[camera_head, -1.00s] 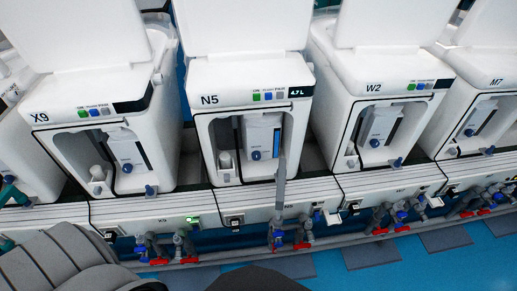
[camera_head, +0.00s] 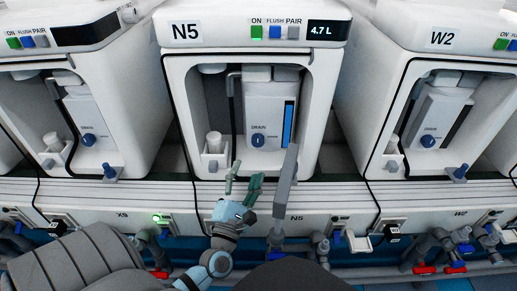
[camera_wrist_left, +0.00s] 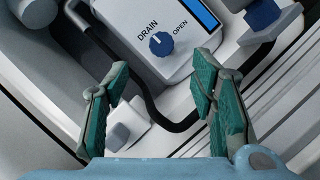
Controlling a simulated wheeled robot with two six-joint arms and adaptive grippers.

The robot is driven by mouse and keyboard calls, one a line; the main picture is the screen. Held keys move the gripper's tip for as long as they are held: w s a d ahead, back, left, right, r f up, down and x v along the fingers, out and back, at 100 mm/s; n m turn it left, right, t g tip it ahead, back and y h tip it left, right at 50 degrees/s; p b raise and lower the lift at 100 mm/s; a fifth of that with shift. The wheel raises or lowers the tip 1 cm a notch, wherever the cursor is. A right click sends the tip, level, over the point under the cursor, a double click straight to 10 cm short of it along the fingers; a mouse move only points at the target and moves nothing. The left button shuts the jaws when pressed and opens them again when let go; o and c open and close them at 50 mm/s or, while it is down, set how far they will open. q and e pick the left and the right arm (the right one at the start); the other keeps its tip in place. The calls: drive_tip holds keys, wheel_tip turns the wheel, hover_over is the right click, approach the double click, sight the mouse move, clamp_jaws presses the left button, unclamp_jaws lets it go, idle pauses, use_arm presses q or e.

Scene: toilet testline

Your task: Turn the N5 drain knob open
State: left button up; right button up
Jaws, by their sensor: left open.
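The N5 unit (camera_head: 183,60) stands in the middle of the head view, with its label at upper left. Its blue drain knob (camera_head: 258,140) sits low on the white box inside the bay, under the word DRAIN. In the left wrist view the knob (camera_wrist_left: 159,44) is beyond the fingertips, with DRAIN at its upper left and OPEN to its right. A small light mark shows on it. My left gripper (camera_head: 245,181) is open and empty, below and in front of the knob, apart from it. Its green-padded fingers (camera_wrist_left: 158,78) are spread wide. My right gripper is not in view.
A grey upright bar (camera_head: 286,185) stands just right of my left gripper. A white bottle-like part (camera_head: 215,142) and a black hose are left of the knob. The W2 unit (camera_head: 400,60) is at right. Pipes with red and blue valves run below the ledge.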

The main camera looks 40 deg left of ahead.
sight(257, 144)
use_arm(q)
drive_tip(key=x, duration=0.9)
drive_tip(key=shift+w+f, duration=0.1)
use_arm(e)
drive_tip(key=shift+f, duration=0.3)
use_arm(q)
drive_tip(key=shift+c, duration=0.5)
drive_tip(key=c, duration=1)
drive_tip(key=shift+c, duration=0.2)
